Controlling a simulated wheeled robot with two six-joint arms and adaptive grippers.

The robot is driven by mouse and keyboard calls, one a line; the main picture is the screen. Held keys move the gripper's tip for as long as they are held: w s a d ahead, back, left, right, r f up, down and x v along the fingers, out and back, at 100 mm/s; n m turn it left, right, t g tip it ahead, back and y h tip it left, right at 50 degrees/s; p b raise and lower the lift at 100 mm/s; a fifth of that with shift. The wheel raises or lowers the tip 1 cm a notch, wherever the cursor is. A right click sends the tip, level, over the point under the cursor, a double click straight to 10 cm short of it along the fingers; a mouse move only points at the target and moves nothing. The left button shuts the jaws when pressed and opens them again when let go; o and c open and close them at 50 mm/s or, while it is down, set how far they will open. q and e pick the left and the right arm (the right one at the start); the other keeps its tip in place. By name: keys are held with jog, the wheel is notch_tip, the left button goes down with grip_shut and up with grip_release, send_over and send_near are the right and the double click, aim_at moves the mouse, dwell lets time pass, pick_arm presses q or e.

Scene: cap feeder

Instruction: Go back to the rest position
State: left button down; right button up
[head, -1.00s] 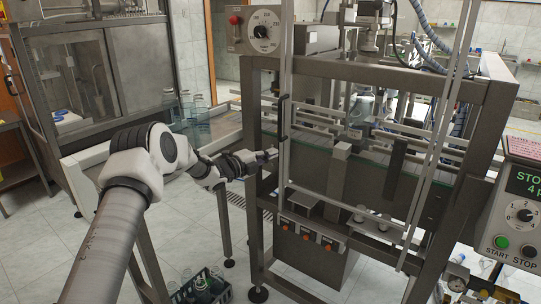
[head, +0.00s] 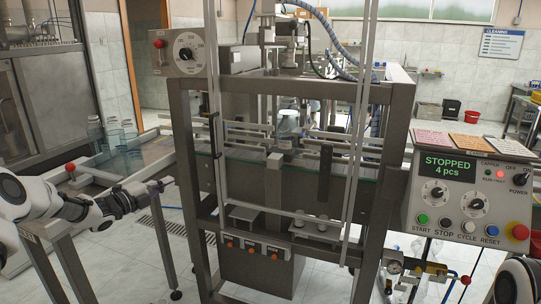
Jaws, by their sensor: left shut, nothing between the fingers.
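My left gripper (head: 164,184) is in the lower left of the head view, with its arm coming in from the left edge. Its fingers are shut and hold nothing. It is in the air left of the capping machine's metal frame (head: 187,150), apart from the frame and its dark door handle (head: 217,135). A pale rounded arm part, likely of my right arm, shows at the bottom right corner. My right gripper is not in view.
A control panel (head: 470,195) at the right reads "STOPPED 4 pcs". A bottle (head: 288,125) stands on the conveyor inside the machine. Several clear bottles (head: 113,132) stand on the table at left. Pipes and a gauge (head: 394,267) sit below the panel.

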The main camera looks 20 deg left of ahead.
pick_arm(q)
jog(key=s+d+f+g+h, duration=0.15)
jog(key=d+f+g, duration=0.35)
jog(key=d+f, duration=1.25)
jog(key=s+d+f+n+g, duration=0.3)
jog(key=s+d+f+n, duration=0.1)
jog(key=s+d+f, duration=0.5)
jog(key=s+d+f+n+g+y, duration=0.3)
jog(key=s+d+f+n, duration=0.15)
jog(key=s+f, duration=0.6)
jog(key=s+a+n+g+y, duration=0.2)
jog(key=s+n, duration=0.5)
jog(key=s, duration=0.5)
jog(key=s+a+n+g+y, duration=0.2)
jog(key=s+n+g, duration=0.2)
jog(key=s, duration=0.9)
jog(key=n, duration=0.3)
jog(key=shift+s+r+y, duration=0.15)
jog(key=shift+s+y, duration=0.15)
jog(key=shift+y, duration=0.05)
